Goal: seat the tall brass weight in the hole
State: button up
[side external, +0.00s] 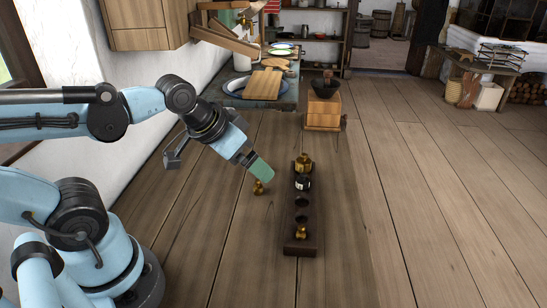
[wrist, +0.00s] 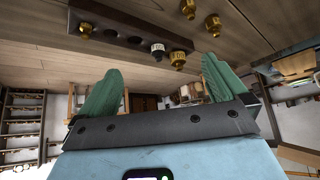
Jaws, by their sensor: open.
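A dark wooden block (side external: 290,243) with a row of holes stands on the table. A brass weight (side external: 301,232) sits at its near end, then come empty holes (side external: 302,210), a dark-and-silver weight (side external: 303,184) and a brass weight (side external: 304,160) at the far end. A loose brass weight (side external: 258,187) stands on the table left of the block. The wrist view shows two brass weights off the block, a smaller one (wrist: 189,8) and a larger one (wrist: 213,24); I cannot tell for sure which is the tall one. My gripper (side external: 265,172) is open and empty, its green fingers above the loose weight.
A wooden coffee grinder (side external: 323,110) stands behind the block. A counter with a cutting board (side external: 263,84) and a basin lies at the back left. The table right of the block is clear.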

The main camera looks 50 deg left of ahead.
jog(key=shift+s+d+f, duration=0.1)
jog(key=shift+s+f, duration=0.05)
jog(key=shift+f, duration=0.05)
jog(key=shift+c, duration=1.1)
jog(key=c, duration=0.4)
jog(key=w+a+r+n+g, duration=0.25)
jog(key=w+a+n, duration=0.2)
jog(key=w, duration=0.25)
jog(key=w+a+f+n+g, duration=0.4)
jog(key=w+a+n+g, duration=0.15)
jog(key=a, duration=0.25)
jog(key=shift+m+t, duration=0.4)
jog(key=shift+t, duration=0.1)
jog(key=f, duration=0.6)
jog(key=shift+w, duration=0.35)
jog(key=shift+s+d+f, duration=0.1)
jog(key=shift+d+f, duration=0.05)
jog(key=shift+f, duration=1.35)
jog(key=shift+s+d+f, duration=0.1)
jog(key=shift+f, duration=1.35)
